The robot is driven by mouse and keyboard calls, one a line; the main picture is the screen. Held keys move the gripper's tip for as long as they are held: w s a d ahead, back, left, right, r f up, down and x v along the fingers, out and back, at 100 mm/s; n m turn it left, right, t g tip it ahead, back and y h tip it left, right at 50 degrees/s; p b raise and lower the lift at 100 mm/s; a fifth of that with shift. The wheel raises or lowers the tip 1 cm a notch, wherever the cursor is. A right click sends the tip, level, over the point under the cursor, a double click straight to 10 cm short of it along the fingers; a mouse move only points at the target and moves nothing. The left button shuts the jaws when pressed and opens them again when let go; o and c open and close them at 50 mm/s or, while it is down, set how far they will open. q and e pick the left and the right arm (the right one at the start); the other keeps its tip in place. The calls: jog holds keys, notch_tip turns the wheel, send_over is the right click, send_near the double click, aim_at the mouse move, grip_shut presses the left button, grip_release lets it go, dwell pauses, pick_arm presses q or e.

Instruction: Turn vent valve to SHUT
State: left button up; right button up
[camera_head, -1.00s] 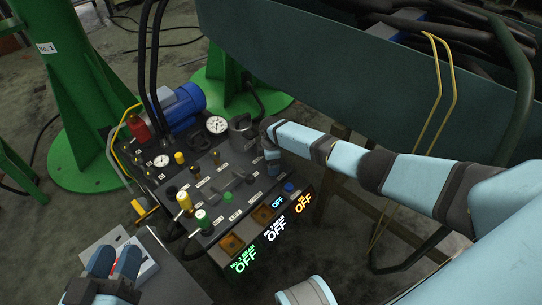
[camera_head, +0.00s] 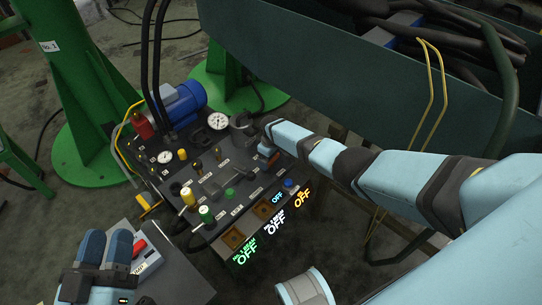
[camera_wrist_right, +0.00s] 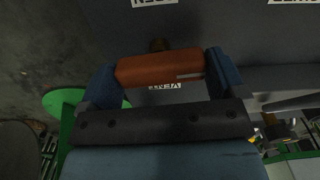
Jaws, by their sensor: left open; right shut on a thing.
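My right gripper (camera_head: 266,152) is at the upper right of the dark control panel (camera_head: 222,181). The right wrist view shows its two blue fingers closed on the ends of an orange-brown valve handle (camera_wrist_right: 160,68), which spans the gap between them. A dark stem shows just beyond the handle. A white label beside it is partly hidden, and I cannot read the valve's setting. My left gripper (camera_head: 108,250) is open at the lower left, over a grey box and apart from the panel.
The panel carries gauges (camera_head: 218,121), small levers, a yellow knob (camera_head: 188,196), a green knob (camera_head: 206,214) and lit OFF displays (camera_head: 246,250). A blue motor (camera_head: 178,104) stands behind it. Green stands (camera_head: 85,110) are at the left; a large dark bin (camera_head: 340,75) is behind my right arm.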

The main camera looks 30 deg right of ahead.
jog(key=shift+m, duration=0.6)
jog(key=o, duration=0.6)
jog(key=shift+o, duration=0.2)
jog(key=shift+r, duration=0.1)
